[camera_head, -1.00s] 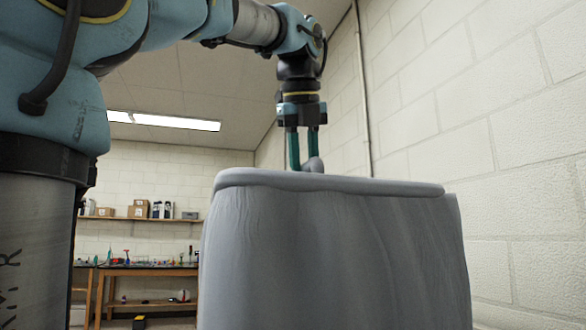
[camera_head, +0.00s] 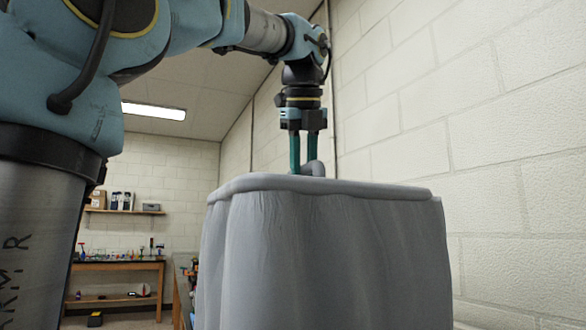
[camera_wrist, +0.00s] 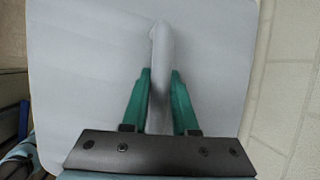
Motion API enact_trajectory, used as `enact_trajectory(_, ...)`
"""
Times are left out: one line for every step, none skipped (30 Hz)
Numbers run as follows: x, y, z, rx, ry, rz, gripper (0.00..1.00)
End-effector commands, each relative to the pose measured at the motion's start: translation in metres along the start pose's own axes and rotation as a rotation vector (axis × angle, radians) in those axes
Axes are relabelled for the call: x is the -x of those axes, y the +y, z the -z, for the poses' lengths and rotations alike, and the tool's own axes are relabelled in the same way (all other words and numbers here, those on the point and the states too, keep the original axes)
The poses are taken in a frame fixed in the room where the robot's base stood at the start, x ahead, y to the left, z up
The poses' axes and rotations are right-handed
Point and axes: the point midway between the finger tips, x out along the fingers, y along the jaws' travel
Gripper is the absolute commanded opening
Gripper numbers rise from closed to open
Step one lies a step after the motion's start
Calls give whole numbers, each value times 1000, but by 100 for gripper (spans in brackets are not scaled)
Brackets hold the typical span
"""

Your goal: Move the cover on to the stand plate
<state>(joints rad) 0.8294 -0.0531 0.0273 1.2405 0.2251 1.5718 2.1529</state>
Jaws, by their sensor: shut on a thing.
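The cover (camera_head: 330,255) is a large grey, draped-looking shell with a flat top and a rounded rim. It fills the lower middle of the head view. A raised grey handle (camera_wrist: 160,50) stands on its top. My gripper (camera_head: 305,170) points straight down over the top, its two green fingers on either side of the handle. In the wrist view my gripper (camera_wrist: 158,80) is closed around the handle, with the flat top (camera_wrist: 90,60) spread around it. The stand plate cannot be made out in either view.
A white block wall (camera_head: 500,130) runs along the right, near the cover. At the back left are a wooden workbench (camera_head: 118,268) with small items and a shelf (camera_head: 122,211) with boxes. Open floor lies before the bench.

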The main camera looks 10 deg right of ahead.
Motion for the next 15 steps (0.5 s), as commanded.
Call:
enact_trajectory(1,-4,0,-1,-1,1,0)
enact_trajectory(0,-7,0,-1,-1,1,0)
enact_trajectory(0,-10,0,-2,-1,1,0)
enact_trajectory(-1,-12,0,-2,-1,1,0)
enact_trajectory(-2,-14,1,-2,-1,1,0)
enact_trajectory(-2,-17,1,-1,-1,1,0)
enact_trajectory(-2,-19,1,-1,-1,1,0)
enact_trajectory(-2,-22,1,-2,-1,1,0)
enact_trajectory(-3,-25,2,-2,-1,1,0)
enact_trajectory(-4,-27,2,-2,-1,1,0)
enact_trajectory(-4,-29,2,-3,-1,1,0)
enact_trajectory(-4,-32,2,-3,-1,1,0)
enact_trajectory(-5,-34,2,-2,-1,2,0)
enact_trajectory(-5,-37,2,-2,-1,2,0)
enact_trajectory(-6,-40,3,-1,0,1,0)
